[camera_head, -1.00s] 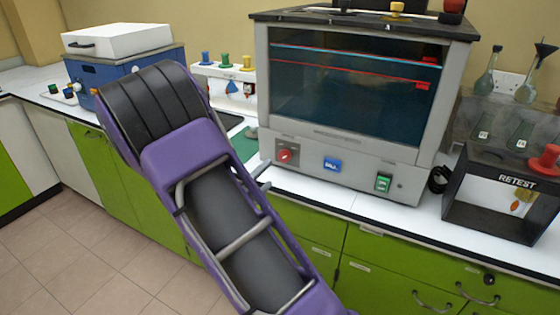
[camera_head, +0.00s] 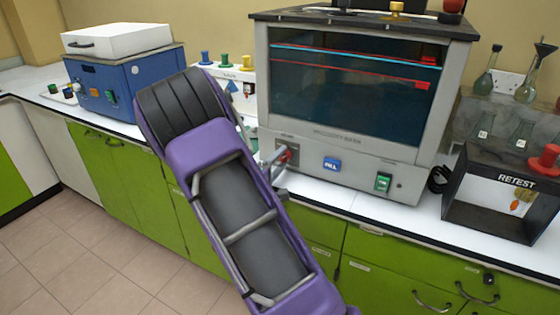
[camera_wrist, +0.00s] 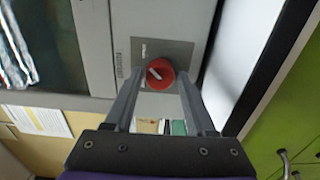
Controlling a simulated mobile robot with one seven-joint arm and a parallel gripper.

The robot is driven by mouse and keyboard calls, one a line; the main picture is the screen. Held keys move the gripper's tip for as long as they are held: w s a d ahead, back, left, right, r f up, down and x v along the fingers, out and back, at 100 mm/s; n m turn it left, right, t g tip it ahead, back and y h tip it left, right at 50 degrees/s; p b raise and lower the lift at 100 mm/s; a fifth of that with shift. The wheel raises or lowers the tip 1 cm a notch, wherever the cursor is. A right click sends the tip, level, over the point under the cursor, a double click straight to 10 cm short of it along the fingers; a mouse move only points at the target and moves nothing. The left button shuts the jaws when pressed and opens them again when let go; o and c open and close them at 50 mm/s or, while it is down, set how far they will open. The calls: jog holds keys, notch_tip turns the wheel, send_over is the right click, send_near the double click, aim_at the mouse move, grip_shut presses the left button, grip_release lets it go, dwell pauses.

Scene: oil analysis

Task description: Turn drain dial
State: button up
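The drain dial is a round red knob (camera_wrist: 160,73) with a white pointer mark, on a grey plate low on the front of the viscosity bath (camera_head: 335,140). In the head view the dial (camera_head: 287,155) shows beside my fingertips and is partly covered. My gripper (camera_wrist: 160,80) is open in the wrist view, with one finger on each side of the dial and gaps to it. My gripper also shows in the head view (camera_head: 277,160) at the dial. Whether the fingertips reach past the dial's front face, I cannot tell.
A blue FILL button (camera_head: 332,164) and a green switch (camera_head: 384,182) sit to the right on the same panel. A black RETEST box (camera_head: 500,190) and glass flasks stand further right. A blue box (camera_head: 130,85) stands at the left. The white counter (camera_head: 350,200) is narrow in front of the bath.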

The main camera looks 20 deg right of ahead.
grip_shut()
jog(key=shift+n, duration=0.3)
jog(key=n, duration=0.3)
jog(key=n+p, duration=0.1)
jog(key=n, duration=0.4)
jog(key=shift+r+p, duration=0.1)
jog(key=shift+p, duration=0.2)
jog(key=n+p, duration=0.2)
jog(key=n, duration=0.3)
jog(key=shift+p, duration=0.4)
jog(key=shift+n+p, duration=1.1)
jog(key=shift+n, duration=1.1)
